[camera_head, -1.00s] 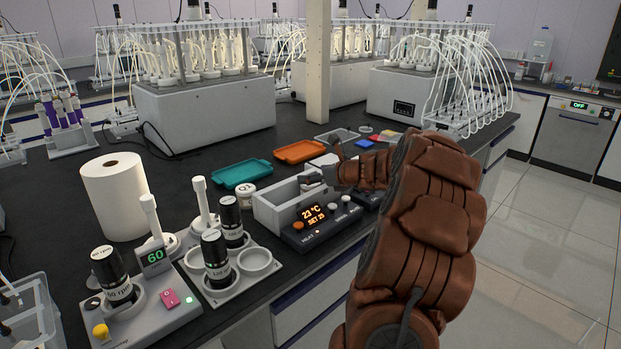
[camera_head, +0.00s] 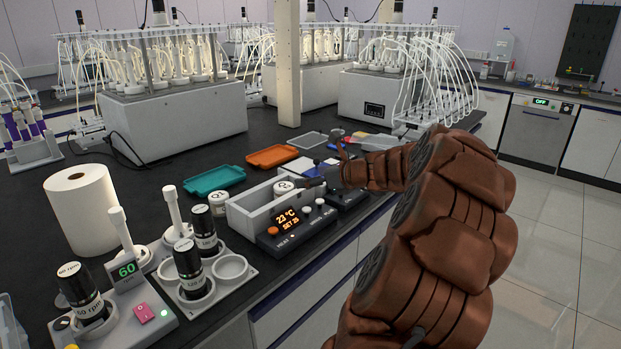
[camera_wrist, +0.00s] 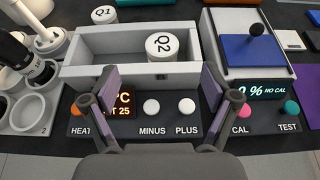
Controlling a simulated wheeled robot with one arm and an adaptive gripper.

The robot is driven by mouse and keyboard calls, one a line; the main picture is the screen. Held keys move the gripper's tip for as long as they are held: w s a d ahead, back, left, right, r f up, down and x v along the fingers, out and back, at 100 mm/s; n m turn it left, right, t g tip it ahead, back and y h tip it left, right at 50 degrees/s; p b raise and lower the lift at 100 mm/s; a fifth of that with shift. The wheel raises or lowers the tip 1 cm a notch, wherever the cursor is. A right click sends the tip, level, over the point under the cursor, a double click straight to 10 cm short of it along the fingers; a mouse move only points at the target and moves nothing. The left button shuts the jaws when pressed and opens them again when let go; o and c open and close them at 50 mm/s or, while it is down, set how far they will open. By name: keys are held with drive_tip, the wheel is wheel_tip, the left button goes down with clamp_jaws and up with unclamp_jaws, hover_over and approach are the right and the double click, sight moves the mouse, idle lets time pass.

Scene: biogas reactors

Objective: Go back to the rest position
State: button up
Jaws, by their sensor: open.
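My gripper (camera_wrist: 153,92) is open and empty, its two fingers wide apart above the front panel of the heater unit in the wrist view. In the head view my gripper (camera_head: 317,183) is small and partly hidden by the arm, at the right end of the heater's grey box (camera_head: 248,217). A white-lidded jar marked Q2 (camera_wrist: 160,46) stands inside that open box, just beyond the fingers and apart from them. The Q2 jar also shows in the head view (camera_head: 284,187). A second jar, Q1 (camera_wrist: 103,15), stands behind the box.
A balance-like unit with a blue plate (camera_wrist: 248,50) stands right of the heater. Left are a stirrer (camera_head: 118,312), a grey holder with black-capped bottles (camera_head: 228,287) and a paper roll (camera_head: 82,208). Teal (camera_head: 214,180) and orange (camera_head: 272,156) trays lie behind. The floor at right is clear.

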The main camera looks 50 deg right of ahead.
idle(0.4)
drive_tip(key=w+a+r+n+g+y+p, duration=0.15)
drive_tip(key=a+n, duration=0.35)
drive_tip(key=a, duration=0.5)
drive_tip(key=w+a+n+g+y+p, duration=0.1)
drive_tip(key=w+a+n+g+y, duration=0.2)
drive_tip(key=a, duration=0.7)
drive_tip(key=s+a+n+g+y+p, duration=0.1)
drive_tip(key=s+a+n+g, duration=0.15)
drive_tip(key=a+n, duration=0.45)
drive_tip(key=s+a+n+g+y+p, duration=0.1)
drive_tip(key=s+a+n, duration=0.25)
drive_tip(key=a, duration=0.75)
drive_tip(key=s+a+f+n+g+h+p, duration=0.25)
drive_tip(key=s+a+n+g, duration=0.25)
drive_tip(key=s+a+n, duration=0.6)
drive_tip(key=s+d+n+g+h+p, duration=0.1)
drive_tip(key=s+d+n+h, duration=0.1)
drive_tip(key=s, duration=0.5)
drive_tip(key=s+d+n+g+h+p, duration=0.1)
drive_tip(key=s+d+n, duration=0.2)
drive_tip(key=s, duration=0.5)
drive_tip(key=shift+n+h+p, duration=0.35)
drive_tip(key=shift+n+h, duration=0.05)
drive_tip(key=shift+n, duration=0.45)
